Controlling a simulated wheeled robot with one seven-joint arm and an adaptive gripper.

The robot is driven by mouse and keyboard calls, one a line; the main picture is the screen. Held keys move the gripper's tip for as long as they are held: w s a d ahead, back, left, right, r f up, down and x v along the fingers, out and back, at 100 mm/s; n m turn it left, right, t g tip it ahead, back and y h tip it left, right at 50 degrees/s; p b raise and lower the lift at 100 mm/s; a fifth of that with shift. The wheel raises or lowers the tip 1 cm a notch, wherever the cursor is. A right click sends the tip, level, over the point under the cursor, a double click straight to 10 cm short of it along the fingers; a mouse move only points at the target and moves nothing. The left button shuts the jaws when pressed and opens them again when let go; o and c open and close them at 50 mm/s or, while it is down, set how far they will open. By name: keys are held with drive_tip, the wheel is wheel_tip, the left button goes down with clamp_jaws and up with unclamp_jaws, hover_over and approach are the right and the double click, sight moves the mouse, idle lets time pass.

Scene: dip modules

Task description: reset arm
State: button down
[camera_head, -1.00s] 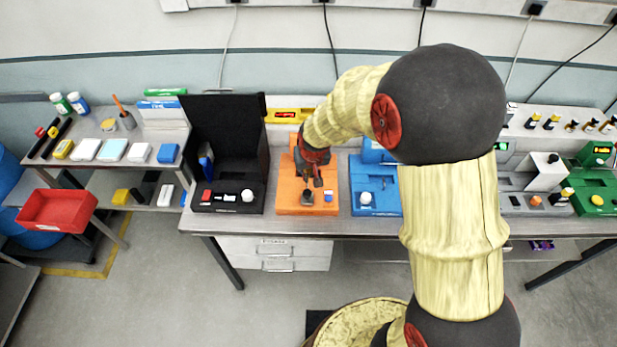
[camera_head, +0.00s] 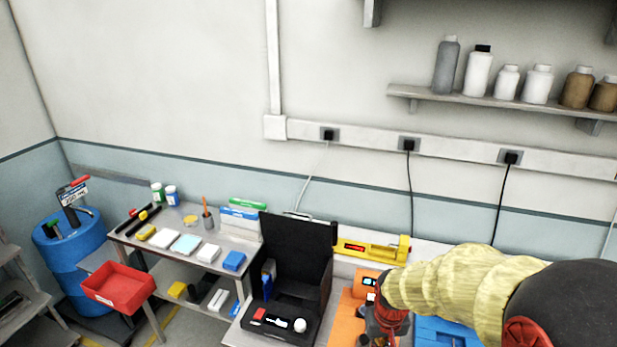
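My arm (camera_head: 450,281) in its pale yellow cover comes in from the lower right of the head view and reaches down to the bench. Its red and dark wrist (camera_head: 391,316) is over the orange module (camera_head: 345,322). My gripper's fingertips are below the picture's bottom edge, so its fingers cannot be seen. The black module (camera_head: 300,247) with a tall open back panel stands left of the orange one. A blue module (camera_head: 440,333) is to the right, partly behind my arm.
A steel side table (camera_head: 228,243) with several small boxes and bottles stands left of the bench. A red bin (camera_head: 118,288) hangs at its front. A blue barrel (camera_head: 72,265) is farther left. A wall shelf (camera_head: 480,101) holds several bottles.

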drive_tip(key=s+r+t+b, duration=0.4)
drive_tip(key=s+r+b, duration=0.6)
drive_tip(key=s, duration=0.7)
wheel_tip(320, 180, up, 2)
drive_tip(key=shift+s+d+r, duration=0.15)
drive_tip(key=shift+s+d, duration=0.15)
drive_tip(key=shift+d, duration=0.05)
